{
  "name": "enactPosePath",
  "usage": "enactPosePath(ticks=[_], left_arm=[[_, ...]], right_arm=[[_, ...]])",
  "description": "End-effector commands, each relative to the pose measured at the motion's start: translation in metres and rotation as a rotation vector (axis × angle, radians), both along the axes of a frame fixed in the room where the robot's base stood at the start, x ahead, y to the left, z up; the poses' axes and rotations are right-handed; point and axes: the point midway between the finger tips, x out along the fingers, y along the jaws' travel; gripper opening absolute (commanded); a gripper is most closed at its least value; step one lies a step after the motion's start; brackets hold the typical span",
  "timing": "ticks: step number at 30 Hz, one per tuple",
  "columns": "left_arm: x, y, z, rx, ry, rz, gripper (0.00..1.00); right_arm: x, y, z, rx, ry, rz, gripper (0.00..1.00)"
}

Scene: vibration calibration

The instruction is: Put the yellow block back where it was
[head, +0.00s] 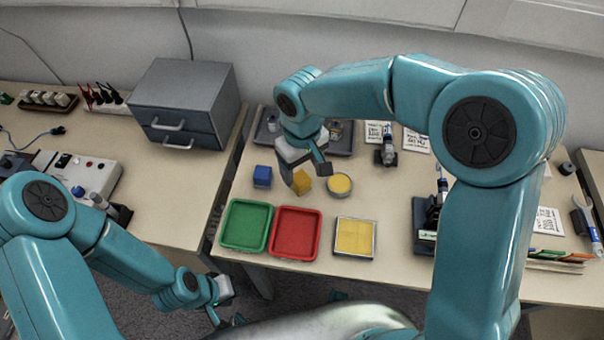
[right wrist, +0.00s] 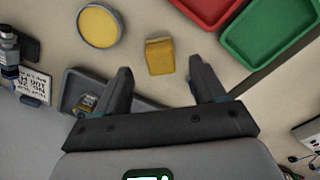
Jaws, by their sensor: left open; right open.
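The yellow block (head: 302,183) stands on the table between the blue block (head: 262,177) and a round yellow dish. In the right wrist view the yellow block (right wrist: 159,57) lies ahead of and between the two open fingers. My right gripper (head: 308,180) is open above the yellow block, partly covering it in the head view. It also shows in the right wrist view (right wrist: 160,72), with nothing held. My left gripper (head: 220,314) is low at the front, off the table edge, open and empty.
Green tray (head: 225,243), red tray (head: 274,250) and square yellow tray (head: 338,251) line the front edge. The round yellow dish (head: 340,184) is just right of the block. A grey tray (head: 345,148) lies behind. A drawer box (head: 190,95) stands on the left table.

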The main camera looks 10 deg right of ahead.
Motion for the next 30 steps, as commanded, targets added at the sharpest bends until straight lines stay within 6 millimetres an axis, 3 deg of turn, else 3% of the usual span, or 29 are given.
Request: enactPosePath(ticks=[3, 10, 30], left_arm=[[0.000, 0.000, 0.006, 0.000, 0.000, 0.000, 0.43], [0.000, 0.000, 0.009, 0.000, 0.000, 0.000, 0.43], [0.000, 0.000, 0.010, 0.000, 0.000, 0.000, 0.43]], right_arm=[[0.000, 0.001, 0.031, 0.002, -0.004, 0.001, 0.70], [0.000, 0.000, 0.064, 0.000, -0.001, 0.001, 0.70], [0.000, 0.000, 0.069, 0.001, 0.001, 0.001, 0.70]])
